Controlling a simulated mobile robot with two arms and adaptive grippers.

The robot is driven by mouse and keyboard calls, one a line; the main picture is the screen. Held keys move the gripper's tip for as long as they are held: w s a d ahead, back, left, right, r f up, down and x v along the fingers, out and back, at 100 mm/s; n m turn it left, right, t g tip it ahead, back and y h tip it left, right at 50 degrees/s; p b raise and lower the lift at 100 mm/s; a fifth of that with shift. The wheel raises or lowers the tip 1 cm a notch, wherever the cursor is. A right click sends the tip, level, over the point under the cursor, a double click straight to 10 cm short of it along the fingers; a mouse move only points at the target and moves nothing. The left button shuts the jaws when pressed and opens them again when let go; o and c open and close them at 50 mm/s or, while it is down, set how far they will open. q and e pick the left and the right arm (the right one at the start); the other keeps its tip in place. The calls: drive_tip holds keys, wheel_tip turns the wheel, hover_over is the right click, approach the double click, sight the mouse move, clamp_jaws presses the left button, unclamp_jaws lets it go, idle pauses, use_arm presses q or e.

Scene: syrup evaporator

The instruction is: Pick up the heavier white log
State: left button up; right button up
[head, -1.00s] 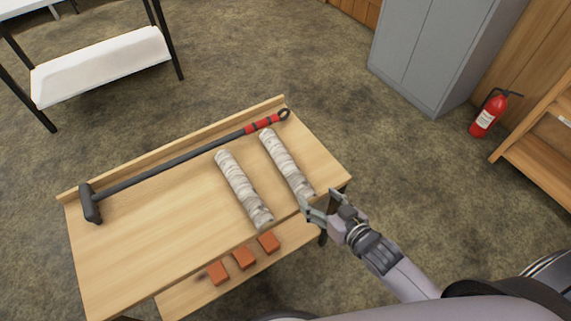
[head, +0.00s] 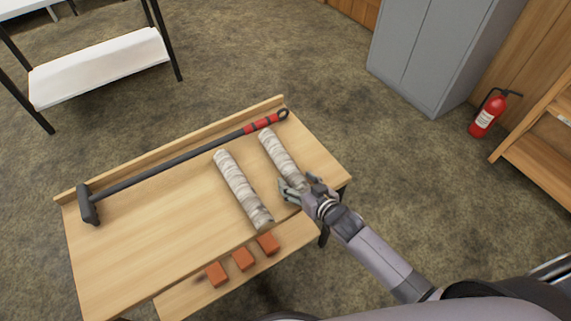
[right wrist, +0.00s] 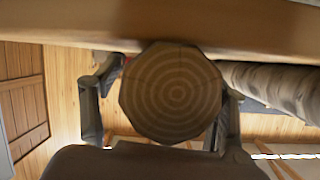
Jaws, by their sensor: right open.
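Two white birch-bark logs lie side by side on the wooden table. The left log (head: 242,188) is in full view. The right log (head: 279,156) has its near end hidden behind my right gripper (head: 299,187). In the right wrist view, the ringed end face of the right log (right wrist: 172,92) sits between the two open fingers of my right gripper (right wrist: 168,100). The left log also shows in that view (right wrist: 275,85), off to the right. I cannot tell whether the fingers touch the log. My left gripper is out of view.
A black long-handled tool (head: 170,163) with a red grip lies along the back of the wooden table (head: 150,235). Several orange-brown blocks (head: 243,259) sit on a ledge at the front. A grey cabinet (head: 440,50) and a fire extinguisher (head: 488,113) stand to the right.

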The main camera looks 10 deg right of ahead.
drive_tip(key=shift+c, duration=0.3)
clamp_jaws()
drive_tip(key=shift+r, duration=0.15)
idle(0.6)
